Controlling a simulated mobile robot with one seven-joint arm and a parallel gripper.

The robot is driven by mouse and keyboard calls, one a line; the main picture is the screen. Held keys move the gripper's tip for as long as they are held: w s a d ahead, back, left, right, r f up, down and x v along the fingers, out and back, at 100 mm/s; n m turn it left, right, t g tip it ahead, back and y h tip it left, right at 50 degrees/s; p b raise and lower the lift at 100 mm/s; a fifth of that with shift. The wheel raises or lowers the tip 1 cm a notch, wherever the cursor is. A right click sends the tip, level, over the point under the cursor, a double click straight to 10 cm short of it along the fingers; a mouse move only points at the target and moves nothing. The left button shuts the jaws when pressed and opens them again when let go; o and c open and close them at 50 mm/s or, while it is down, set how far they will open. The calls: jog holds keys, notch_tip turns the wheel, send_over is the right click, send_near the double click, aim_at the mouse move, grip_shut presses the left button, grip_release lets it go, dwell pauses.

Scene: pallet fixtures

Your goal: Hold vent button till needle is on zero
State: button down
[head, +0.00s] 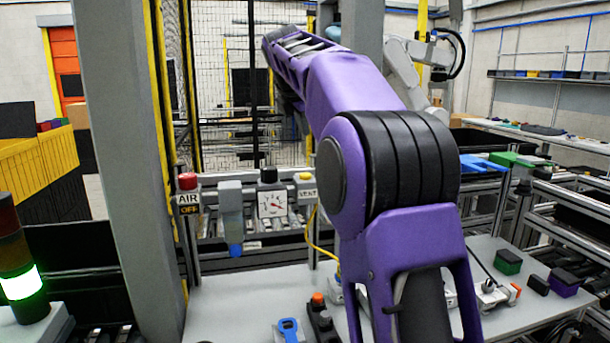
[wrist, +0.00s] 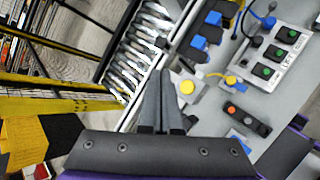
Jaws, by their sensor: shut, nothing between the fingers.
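The yellow vent button (head: 305,176) tops a small grey box above the VENT label (head: 307,193) in the head view. A yellow button on a grey housing (wrist: 187,87), likely the same one, shows in the wrist view. Contact cannot be told. In the head view my gripper is not visible.
A red-topped AIR unit (head: 188,186) reading OFF stands left of the gauge, with a blue-bottomed filter bowl (head: 233,222) between. A grey upright post (head: 118,150) stands at left.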

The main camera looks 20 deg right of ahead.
aim_at(303, 176)
notch_tip(303, 176, down, 8)
jog(key=b, duration=0.3)
jog(key=shift+f, duration=0.1)
jog(key=shift+f, duration=0.1)
dwell(2.0)
jog(key=shift+f, duration=0.3)
jog(key=shift+f+b, duration=0.4)
jog(key=shift+f, duration=0.25)
dwell(4.2)
